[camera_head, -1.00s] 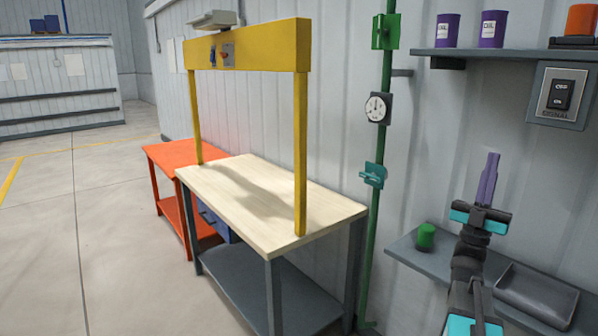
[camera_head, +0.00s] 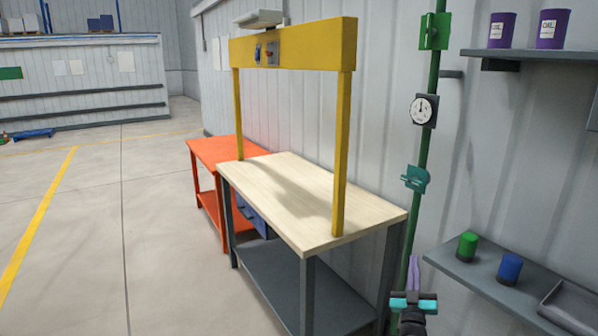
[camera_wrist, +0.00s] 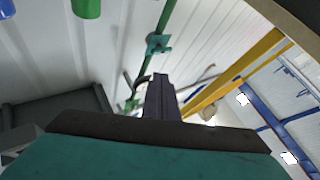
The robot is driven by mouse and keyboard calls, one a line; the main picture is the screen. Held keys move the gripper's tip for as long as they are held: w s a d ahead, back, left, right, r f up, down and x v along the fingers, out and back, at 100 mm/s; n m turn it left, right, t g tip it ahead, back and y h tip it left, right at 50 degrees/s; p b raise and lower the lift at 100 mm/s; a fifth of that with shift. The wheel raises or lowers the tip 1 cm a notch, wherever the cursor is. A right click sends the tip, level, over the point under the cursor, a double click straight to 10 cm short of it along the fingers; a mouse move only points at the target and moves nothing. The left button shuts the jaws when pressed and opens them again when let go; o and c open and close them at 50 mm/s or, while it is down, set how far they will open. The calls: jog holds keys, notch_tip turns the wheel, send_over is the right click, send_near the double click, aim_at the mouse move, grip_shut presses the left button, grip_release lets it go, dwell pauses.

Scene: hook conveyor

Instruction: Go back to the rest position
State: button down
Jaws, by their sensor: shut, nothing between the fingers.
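My gripper (camera_head: 413,270) shows at the bottom right of the head view, its purple fingers together and pointing up, with nothing between them. It stands in front of the wall, just right of the wooden-topped workbench (camera_head: 300,196) and left of the lower grey shelf (camera_head: 478,277). In the wrist view the shut fingers (camera_wrist: 160,95) show in the middle, above the teal gripper body. Most of my arm is below the edge of the head view.
A green can (camera_head: 467,246) and a blue can (camera_head: 510,268) stand on the lower shelf. A yellow frame (camera_head: 292,46) spans the workbench. The floor at left is open.

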jog(key=s+a+f+n+g+y, duration=0.1)
jog(key=a+f+g+y, duration=0.3)
jog(key=f, duration=0.8)
jog(key=s+a+f+g, duration=0.1)
jog(key=a+f+g, duration=0.35)
jog(key=f, duration=0.75)
jog(key=s+a+f+g+y, duration=0.1)
jog(key=s+a+f, duration=0.2)
jog(key=f, duration=0.3)
jog(key=s+a+f+g, duration=0.2)
jog(key=s+f, duration=0.2)
jog(key=f, duration=0.1)
jog(key=s+a+f+g+y, duration=0.1)
jog(key=s+a+f, duration=0.2)
jog(key=f, duration=0.3)
jog(key=s+a+f+g, duration=0.1)
jog(key=s+f+g, duration=0.4)
jog(key=s, duration=0.4)
jog(key=s+a+f+g, duration=0.25)
jog(key=s+f, duration=0.35)
jog(key=s, duration=0.3)
jog(key=s+d+r+m+g, duration=0.1)
jog(key=s+g, duration=0.7)
jog(key=s, duration=1)
jog(key=shift+r, duration=0.75)
jog(key=shift+d, duration=0.1)
